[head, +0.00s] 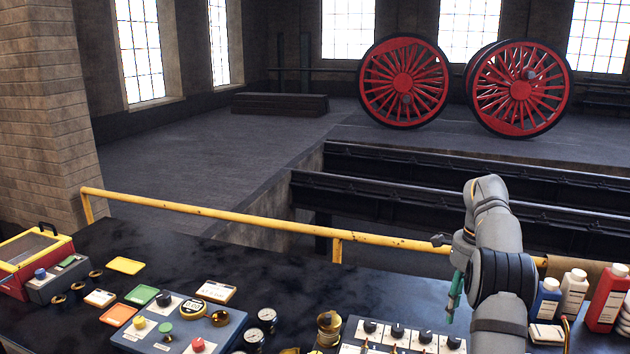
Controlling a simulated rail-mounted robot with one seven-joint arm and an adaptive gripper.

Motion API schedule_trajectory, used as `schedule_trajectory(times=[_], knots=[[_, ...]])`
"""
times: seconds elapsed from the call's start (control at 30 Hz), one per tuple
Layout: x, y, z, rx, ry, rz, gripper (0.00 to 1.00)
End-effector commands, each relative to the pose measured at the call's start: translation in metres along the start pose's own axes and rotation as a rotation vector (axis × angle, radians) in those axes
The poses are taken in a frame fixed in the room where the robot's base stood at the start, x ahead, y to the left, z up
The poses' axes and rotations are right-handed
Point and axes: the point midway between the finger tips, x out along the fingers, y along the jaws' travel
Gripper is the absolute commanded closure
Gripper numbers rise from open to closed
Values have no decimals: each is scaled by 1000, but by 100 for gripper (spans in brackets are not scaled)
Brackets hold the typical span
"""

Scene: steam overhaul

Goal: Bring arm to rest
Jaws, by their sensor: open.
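My grey arm (490,240) rises at the right of the head view, bends at the top and comes down over the dark bench (190,250). My gripper (452,308) shows as slim teal fingers pointing down, left of the arm link. It is open and I see nothing held in it. It hangs above the right part of the bench, behind a white-topped panel with black knobs (397,333). The arm link hides part of the wrist and the bench behind it.
A yellow rail (250,217) runs along the bench's far edge. Several bottles (573,290) stand right of my arm. A blue control box (180,325), gauges (267,318), coloured trays (126,265) and a red-yellow box (35,250) fill the left. Red wheels (403,82) stand far behind.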

Motion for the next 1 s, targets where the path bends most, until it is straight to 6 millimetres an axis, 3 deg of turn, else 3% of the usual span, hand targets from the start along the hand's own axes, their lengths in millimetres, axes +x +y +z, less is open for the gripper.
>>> schedule_trajectory(times=[0.3,0.5,1.0], knots=[[58,1,1,1,-2,3,55],[81,0,0,1,-1,0,55],[87,0,0,1,0,-3,55]])
